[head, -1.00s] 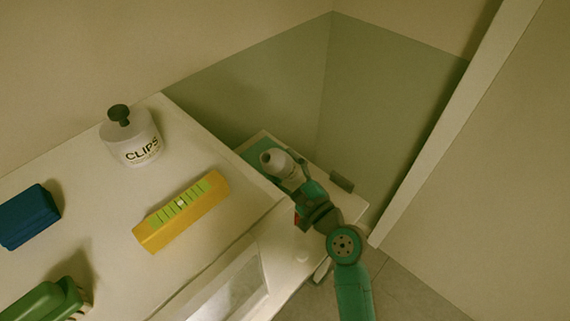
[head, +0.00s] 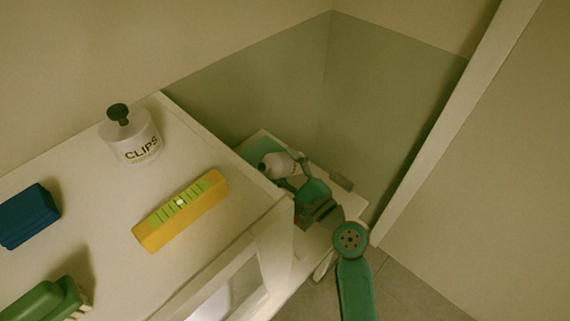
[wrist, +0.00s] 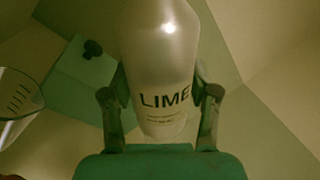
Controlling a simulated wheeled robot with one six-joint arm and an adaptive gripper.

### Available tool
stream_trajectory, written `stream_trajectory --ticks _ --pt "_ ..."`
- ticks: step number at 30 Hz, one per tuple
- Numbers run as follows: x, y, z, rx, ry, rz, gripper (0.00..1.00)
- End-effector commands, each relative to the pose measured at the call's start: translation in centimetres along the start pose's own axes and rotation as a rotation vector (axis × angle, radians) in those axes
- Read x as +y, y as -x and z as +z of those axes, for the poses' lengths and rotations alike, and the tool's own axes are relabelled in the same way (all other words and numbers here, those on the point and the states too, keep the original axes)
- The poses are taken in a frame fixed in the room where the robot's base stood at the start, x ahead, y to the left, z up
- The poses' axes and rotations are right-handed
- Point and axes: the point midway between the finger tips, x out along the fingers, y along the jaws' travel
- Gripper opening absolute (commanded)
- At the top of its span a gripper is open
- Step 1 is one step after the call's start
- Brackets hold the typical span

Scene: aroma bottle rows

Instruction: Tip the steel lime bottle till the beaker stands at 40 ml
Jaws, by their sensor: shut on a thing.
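The steel lime bottle (head: 283,165) is pale grey metal and lies well over on its side in the head view, its dark mouth to the left. In the wrist view the bottle (wrist: 163,85) shows its LIME label and fills the middle. My gripper (wrist: 160,105) has a finger on each side of it and is shut on it; in the head view my gripper (head: 302,180) is at its right. A clear beaker (wrist: 18,100) with dark graduation marks shows partly at the left edge of the wrist view. Its liquid level cannot be read, and I cannot make it out in the head view.
A white cabinet top (head: 120,205) at left holds a CLIPS jar (head: 133,140), a yellow spirit level (head: 180,210), a blue block (head: 27,216) and a green brush (head: 48,302). Walls close in behind.

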Motion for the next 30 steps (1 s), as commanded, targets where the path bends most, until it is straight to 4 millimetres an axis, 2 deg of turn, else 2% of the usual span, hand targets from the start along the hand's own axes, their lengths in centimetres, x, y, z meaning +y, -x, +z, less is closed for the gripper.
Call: stream_trajectory --ticks 30 --pt "0.2 0.1 -1.2 -0.053 0.237 -0.001 0.11"
